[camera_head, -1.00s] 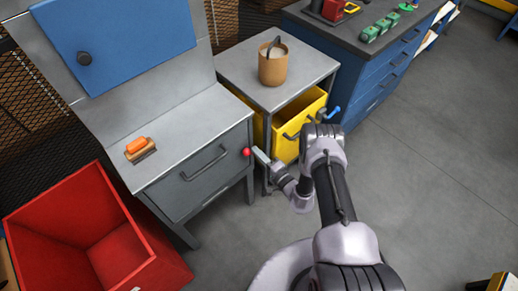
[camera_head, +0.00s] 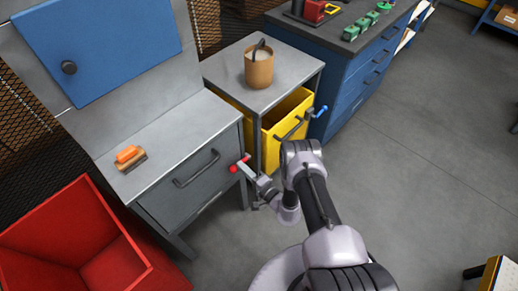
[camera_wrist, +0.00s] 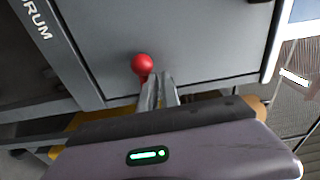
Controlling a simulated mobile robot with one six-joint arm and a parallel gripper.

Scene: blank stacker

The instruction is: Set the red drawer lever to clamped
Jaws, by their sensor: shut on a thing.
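The red lever shows as a round red knob (camera_head: 233,168) at the right side of the grey drawer front (camera_head: 190,187), with a small red part just up and right of it. My gripper (camera_head: 244,168) is at the lever, right of the knob. In the wrist view the red knob (camera_wrist: 142,64) sits just left of and beyond the fingertips of my gripper (camera_wrist: 158,82). The fingers are close together, shut on the lever, and they hide most of its arm. The grey drawer looks closed, with its dark handle (camera_head: 197,168) left of the lever.
A yellow drawer (camera_head: 288,125) with a blue lever (camera_head: 317,112) stands open right of my gripper. A red bin (camera_head: 75,235) is at the lower left. A brush (camera_head: 129,158) lies on the grey cabinet.

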